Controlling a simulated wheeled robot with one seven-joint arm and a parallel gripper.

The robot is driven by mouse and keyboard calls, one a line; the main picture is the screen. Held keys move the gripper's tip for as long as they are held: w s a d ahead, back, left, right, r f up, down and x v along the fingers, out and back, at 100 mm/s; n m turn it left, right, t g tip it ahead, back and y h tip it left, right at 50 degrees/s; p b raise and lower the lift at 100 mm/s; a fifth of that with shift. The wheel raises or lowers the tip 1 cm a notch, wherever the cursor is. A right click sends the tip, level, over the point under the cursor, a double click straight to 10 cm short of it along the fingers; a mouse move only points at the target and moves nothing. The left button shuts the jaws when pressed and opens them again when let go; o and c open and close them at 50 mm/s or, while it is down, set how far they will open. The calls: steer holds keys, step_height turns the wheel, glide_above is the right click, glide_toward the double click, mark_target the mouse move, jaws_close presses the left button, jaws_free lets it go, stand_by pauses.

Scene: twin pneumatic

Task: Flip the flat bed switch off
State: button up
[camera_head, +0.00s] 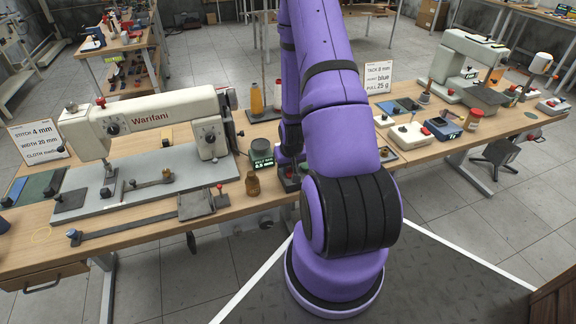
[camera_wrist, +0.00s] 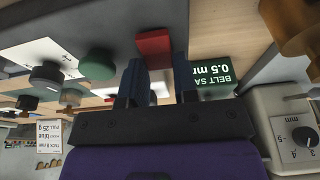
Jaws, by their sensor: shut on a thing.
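In the wrist view, my gripper (camera_wrist: 157,68) has its two dark fingers on either side of a red block (camera_wrist: 153,42), which looks like a switch lever. The jaws are shut on it; the exact contact is partly hidden by the fingers. In the head view, a small dark box (camera_head: 288,184) stands at the table's front edge, just right of the flat bed machine, beside the end of my arm. My purple arm hides much of that spot. The cream flat bed machine (camera_head: 150,118), marked Warifani, stands on the left table. I cannot read the switch's position.
A green display marked for belt sag (camera_wrist: 217,76) is close beside my fingers; it also shows in the head view (camera_head: 262,162). A brown bottle (camera_head: 252,184) stands near the front edge. A second cream machine (camera_head: 462,62) and small boxes are on the right table.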

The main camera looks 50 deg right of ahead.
steer(key=shift+s+a+t+h, duration=0.1)
steer(key=shift+s+t+h, duration=0.05)
steer(key=shift+t+h, duration=0.2)
steer(key=o, duration=0.9)
steer(key=shift+r, duration=0.2)
